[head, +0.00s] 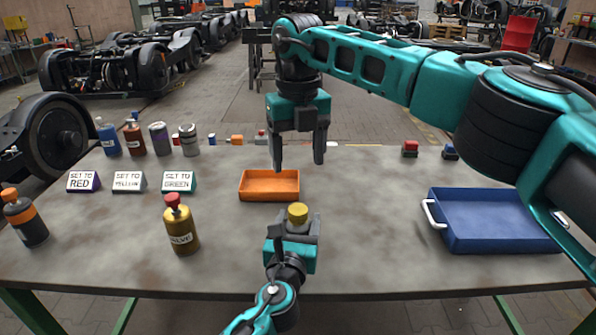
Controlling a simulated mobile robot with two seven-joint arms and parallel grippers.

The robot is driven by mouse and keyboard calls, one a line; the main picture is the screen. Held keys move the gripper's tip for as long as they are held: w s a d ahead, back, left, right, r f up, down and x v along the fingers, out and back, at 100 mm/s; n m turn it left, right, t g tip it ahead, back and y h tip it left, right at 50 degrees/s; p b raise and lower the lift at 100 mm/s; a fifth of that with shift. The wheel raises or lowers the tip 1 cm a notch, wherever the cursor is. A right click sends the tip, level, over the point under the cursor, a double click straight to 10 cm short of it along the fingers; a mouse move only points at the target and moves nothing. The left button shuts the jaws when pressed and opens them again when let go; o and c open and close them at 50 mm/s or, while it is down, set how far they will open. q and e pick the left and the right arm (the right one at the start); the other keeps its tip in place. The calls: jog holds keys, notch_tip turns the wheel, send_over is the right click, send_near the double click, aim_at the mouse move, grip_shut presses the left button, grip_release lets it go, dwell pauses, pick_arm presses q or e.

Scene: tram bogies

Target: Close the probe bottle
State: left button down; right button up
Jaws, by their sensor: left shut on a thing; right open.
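My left gripper (298,228) is low over the table, in front of the orange tray, and shut on a yellow round-topped piece (298,212). The gripper hides its lower part, so I cannot tell whether it is a loose cap or the top of a bottle. My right gripper (298,163) is open and empty, pointing down above the orange tray. A gold bottle (181,232) with a red cap stands upright to the left of my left gripper; its label is only partly legible. A dark bottle (28,222) with an orange band and cap stands at the left. No bottle is readably marked as the probe bottle.
The orange tray (269,197) looks empty. A blue tray (492,243) with a handle is at right. Three signs (129,182) read red, yellow and green. Several bottles and cans (160,140) stand behind them. Small red (410,149) and blue (450,152) pieces lie at the back right.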

dwell(0.3)
pick_arm(q)
jog(key=shift+c, duration=0.7)
grip_release()
jog(key=s+a+p, duration=0.1)
jog(key=s+a, duration=0.1)
jog(key=s, duration=1)
jog(key=shift+s, duration=0.4)
